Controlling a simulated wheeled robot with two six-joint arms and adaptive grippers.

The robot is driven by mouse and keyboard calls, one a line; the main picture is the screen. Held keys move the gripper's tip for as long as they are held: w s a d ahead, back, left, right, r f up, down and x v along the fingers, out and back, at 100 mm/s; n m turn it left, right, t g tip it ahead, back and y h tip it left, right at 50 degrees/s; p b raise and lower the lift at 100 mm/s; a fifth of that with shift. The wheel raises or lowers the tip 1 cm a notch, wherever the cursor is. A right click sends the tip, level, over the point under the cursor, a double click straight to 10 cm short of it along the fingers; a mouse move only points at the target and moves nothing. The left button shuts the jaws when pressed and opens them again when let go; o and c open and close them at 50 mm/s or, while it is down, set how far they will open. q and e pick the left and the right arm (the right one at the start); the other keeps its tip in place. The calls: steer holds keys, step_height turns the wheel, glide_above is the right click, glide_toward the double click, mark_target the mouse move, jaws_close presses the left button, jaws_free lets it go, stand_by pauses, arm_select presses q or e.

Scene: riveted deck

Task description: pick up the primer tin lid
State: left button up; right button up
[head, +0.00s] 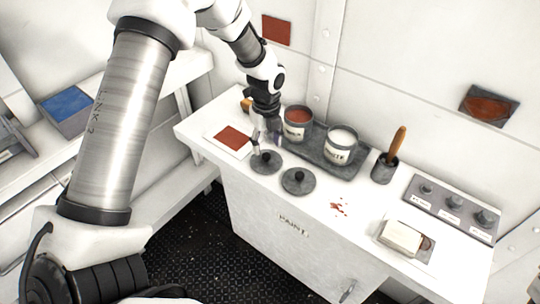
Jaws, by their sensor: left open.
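Two round dark grey lids with black knobs lie flat on the white cabinet top. The left lid (264,167) lies in front of the tin of red-brown paint (298,124), and the right lid (298,187) lies in front of the tin of white paint (341,147). I see no readable name on either lid. My left gripper (266,146) points down, open, just above and behind the left lid. Its fingers partly overlap that lid's far edge, and I cannot tell whether they touch it. My right gripper is not in view.
Both open tins stand in a dark tray (350,170) behind the lids. A red swatch card (233,139) lies left of the gripper. A cup with a wooden-handled brush (384,170) and a panel of knobs (450,208) stand right. Red spots mark the top near the front.

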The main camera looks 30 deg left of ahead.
mark_target(266, 155)
arm_select(q)
steer(key=f, duration=0.1)
steer(key=f+p, duration=0.1)
steer(key=shift+s+a+f, duration=0.15)
steer(key=shift+s+f, duration=0.2)
steer(key=shift+s, duration=0.05)
steer(key=f, duration=0.1)
steer(key=w+f, duration=0.1)
steer(key=shift+w+f, duration=0.1)
steer(key=shift+f, duration=0.2)
steer(key=shift+r, duration=0.1)
steer(key=shift+c, duration=0.4)
steer(key=shift+s+r, duration=0.1)
steer(key=shift+s, duration=0.2)
steer(key=c, duration=0.5)
steer(key=shift+s, duration=0.1)
jaws_close()
